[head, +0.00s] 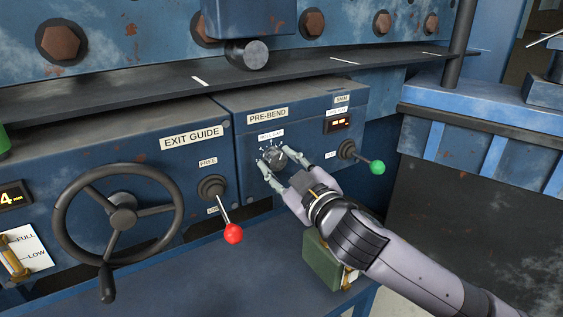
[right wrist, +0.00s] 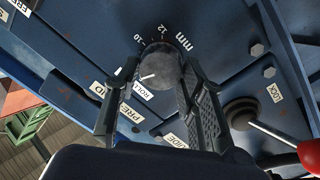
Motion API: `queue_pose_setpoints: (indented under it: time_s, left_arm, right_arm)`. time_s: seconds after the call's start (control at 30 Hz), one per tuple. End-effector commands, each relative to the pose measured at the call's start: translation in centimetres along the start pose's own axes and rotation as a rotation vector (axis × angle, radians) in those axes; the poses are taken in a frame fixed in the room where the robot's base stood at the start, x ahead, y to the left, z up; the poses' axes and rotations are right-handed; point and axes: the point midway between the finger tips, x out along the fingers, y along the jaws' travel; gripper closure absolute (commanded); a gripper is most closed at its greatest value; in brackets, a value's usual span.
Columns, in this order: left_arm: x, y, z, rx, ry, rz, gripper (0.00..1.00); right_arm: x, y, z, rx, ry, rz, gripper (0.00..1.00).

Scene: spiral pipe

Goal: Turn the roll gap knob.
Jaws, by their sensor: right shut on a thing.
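The roll gap knob (head: 275,158) is a dark grey round knob with a dial scale, under a "ROLL GAP" label on the blue PRE-BEND panel. My right gripper (head: 277,165) reaches it from the lower right, with its fingers on either side of the knob and shut on it. In the right wrist view the knob (right wrist: 159,68) sits between the two fingers (right wrist: 155,90), with a white pointer line and the marks 10, 12 and "mm" around it. My left gripper is not in view.
A red-tipped lever (head: 233,233) stands left of my right gripper, and a green-tipped lever (head: 377,167) stands to its right. A black handwheel (head: 122,215) is on the EXIT GUIDE panel. A green box (head: 322,265) lies below my right wrist.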

Motion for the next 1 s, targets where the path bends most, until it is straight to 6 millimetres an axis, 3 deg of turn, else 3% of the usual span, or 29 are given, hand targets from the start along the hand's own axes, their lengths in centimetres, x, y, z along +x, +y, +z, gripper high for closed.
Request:
queue_pose_setpoints:
  time_s: [0.5, 1.0]
  left_arm:
    - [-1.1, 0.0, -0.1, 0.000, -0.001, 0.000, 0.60]
    - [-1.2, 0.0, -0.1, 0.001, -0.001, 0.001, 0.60]
  right_arm:
    - [0.0, -0.1, 0.1, -0.342, 0.021, 0.003, 0.91]
    - [0.0, -0.2, 0.2, -0.411, 0.026, 0.004, 0.91]
